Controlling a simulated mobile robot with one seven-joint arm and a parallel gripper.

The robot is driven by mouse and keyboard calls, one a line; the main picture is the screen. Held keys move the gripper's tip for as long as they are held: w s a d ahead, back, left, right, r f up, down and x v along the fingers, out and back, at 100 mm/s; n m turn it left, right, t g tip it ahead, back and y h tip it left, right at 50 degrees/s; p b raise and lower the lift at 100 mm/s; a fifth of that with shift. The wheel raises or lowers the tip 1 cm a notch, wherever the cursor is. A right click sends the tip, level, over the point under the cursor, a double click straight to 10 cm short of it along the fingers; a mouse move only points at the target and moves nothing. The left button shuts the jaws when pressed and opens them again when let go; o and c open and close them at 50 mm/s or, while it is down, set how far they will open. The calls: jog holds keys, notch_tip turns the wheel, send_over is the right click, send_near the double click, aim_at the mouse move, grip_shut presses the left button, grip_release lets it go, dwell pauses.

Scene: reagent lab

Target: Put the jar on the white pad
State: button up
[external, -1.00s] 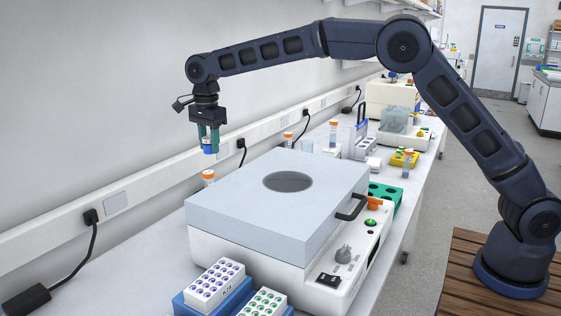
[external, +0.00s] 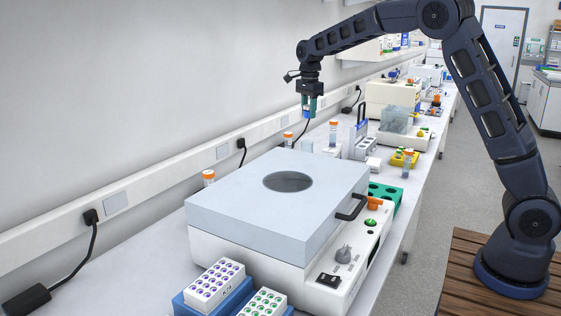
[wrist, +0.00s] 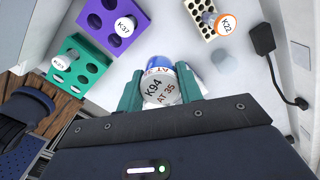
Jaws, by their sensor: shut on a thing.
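The jar (wrist: 160,90) has a pale top marked K94 and AT 35 and a blue band on its side. My gripper (wrist: 158,88) is shut on it, with a green finger on each side. In the external view my gripper (external: 309,104) holds the jar (external: 307,113) in the air above the back of the bench, beyond the large grey-lidded machine. The jar is small there and partly covered by the fingers. I cannot make out the white pad for certain in either view.
The grey-lidded machine (external: 235,205) fills the near bench. Orange-capped tubes (external: 333,124) stand below and near my gripper. The wrist view shows a purple rack (wrist: 98,20), a green rack (wrist: 90,58), a white rack (wrist: 197,8) and a black plug (wrist: 262,38). Some white bench is bare.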

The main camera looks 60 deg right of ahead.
jog(key=s+d+m, duration=0.2)
jog(key=s+d, duration=0.8)
jog(key=d, duration=0.2)
jog(key=m, duration=0.1)
send_over(374, 161)
notch_tip(374, 161, down, 20)
jog(key=shift+w+f, duration=0.1)
jog(key=shift+f, duration=0.1)
jog(key=o, duration=1)
